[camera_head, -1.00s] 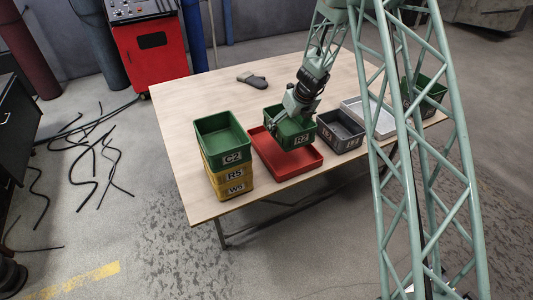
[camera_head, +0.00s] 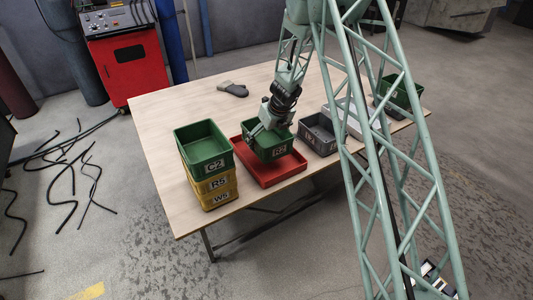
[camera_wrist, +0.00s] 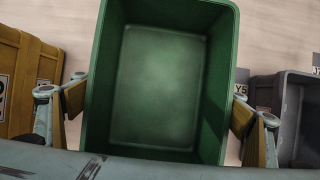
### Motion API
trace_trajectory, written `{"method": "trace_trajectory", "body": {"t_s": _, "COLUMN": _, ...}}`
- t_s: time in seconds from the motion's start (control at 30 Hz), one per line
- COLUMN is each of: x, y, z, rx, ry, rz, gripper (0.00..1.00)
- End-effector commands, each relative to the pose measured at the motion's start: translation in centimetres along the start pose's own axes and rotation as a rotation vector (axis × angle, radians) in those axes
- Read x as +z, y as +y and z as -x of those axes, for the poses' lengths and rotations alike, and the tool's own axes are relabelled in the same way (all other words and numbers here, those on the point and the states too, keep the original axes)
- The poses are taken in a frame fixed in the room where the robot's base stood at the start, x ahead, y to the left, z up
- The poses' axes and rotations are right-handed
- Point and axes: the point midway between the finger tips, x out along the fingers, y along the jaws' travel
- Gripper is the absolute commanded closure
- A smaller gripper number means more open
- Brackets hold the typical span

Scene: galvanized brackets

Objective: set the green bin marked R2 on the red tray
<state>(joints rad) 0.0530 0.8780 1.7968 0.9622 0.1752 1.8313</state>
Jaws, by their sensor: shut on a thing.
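The green bin marked R2 (camera_head: 281,149) is upright over the red tray (camera_head: 287,175), inside the tray's outline. In the head view its bottom is close to the tray floor; I cannot tell whether it touches. My gripper (camera_head: 268,129) is above the bin and shut on it. In the wrist view the empty green bin (camera_wrist: 160,85) fills the middle, with a finger at its left wall and another at its right wall. The bin hides much of the tray.
A stack with green bin C2 (camera_head: 204,150) over yellow bins R5 (camera_head: 208,185) and W5 (camera_head: 219,200) stands left of the tray. A grey bin (camera_head: 319,134) is close on the right. A dark glove (camera_head: 232,89) lies behind; the table's back left is clear.

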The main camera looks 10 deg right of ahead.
Motion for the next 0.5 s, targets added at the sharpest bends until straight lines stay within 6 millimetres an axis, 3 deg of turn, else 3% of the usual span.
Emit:
{"method": "trace_trajectory", "body": {"t_s": 0.03, "x": -0.4, "y": 0.0, "z": -1.0, "rx": 0.000, "ry": 0.000, "rz": 0.000, "gripper": 0.23}}
{"method": "trace_trajectory", "body": {"t_s": 0.2, "x": -0.9, "y": 0.0, "z": -2.2, "rx": 0.000, "ry": -0.001, "rz": 0.001, "gripper": 0.23}}
{"method": "trace_trajectory", "body": {"t_s": 0.5, "x": -0.9, "y": 0.0, "z": -2.3, "rx": -0.001, "ry": -0.001, "rz": 0.001, "gripper": 0.23}}
